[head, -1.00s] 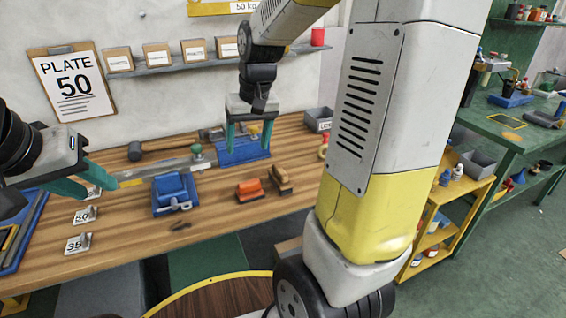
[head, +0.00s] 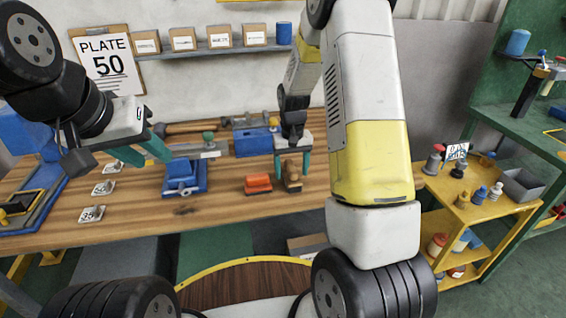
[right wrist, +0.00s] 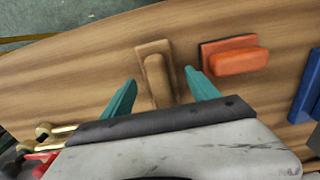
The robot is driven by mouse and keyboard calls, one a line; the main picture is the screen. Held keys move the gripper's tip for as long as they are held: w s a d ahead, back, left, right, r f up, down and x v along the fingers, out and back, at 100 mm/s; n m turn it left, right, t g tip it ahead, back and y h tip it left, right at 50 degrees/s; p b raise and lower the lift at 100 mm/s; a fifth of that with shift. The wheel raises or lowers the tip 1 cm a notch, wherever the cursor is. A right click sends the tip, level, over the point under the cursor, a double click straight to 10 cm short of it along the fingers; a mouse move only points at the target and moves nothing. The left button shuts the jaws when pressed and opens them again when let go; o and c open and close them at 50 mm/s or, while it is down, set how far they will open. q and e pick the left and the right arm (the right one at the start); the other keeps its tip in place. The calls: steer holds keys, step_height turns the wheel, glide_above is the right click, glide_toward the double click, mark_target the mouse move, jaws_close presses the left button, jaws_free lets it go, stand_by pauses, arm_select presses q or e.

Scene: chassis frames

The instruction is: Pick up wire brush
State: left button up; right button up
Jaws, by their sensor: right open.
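The wire brush appears to be the brown wooden-handled block (head: 293,184) on the bench, right of an orange block; its bristles cannot be made out. My right gripper (head: 291,166) is open above it, fingers pointing down on either side of it. In the right wrist view, the brown brush (right wrist: 154,62) lies between and beyond the two teal fingertips of the gripper (right wrist: 160,80), with gaps on both sides. Whether the fingers reach down to its height is unclear. My left gripper (head: 143,152) is open and empty, its fingers apart above the bench's left part.
The orange block (head: 258,182) lies close to the brush; it also shows in the right wrist view (right wrist: 233,58). A blue vise (head: 184,178) stands further left, and a blue box (head: 252,143) behind. The bench front (head: 240,211) is clear. A yellow shelf cart (head: 470,215) stands right.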

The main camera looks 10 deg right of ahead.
mark_target(292, 167)
step_height(292, 167, down, 2)
steer(key=shift+f, duration=0.2)
jaws_close()
steer(key=shift+r, duration=0.1)
step_height(292, 167, up, 10)
stand_by(0.6)
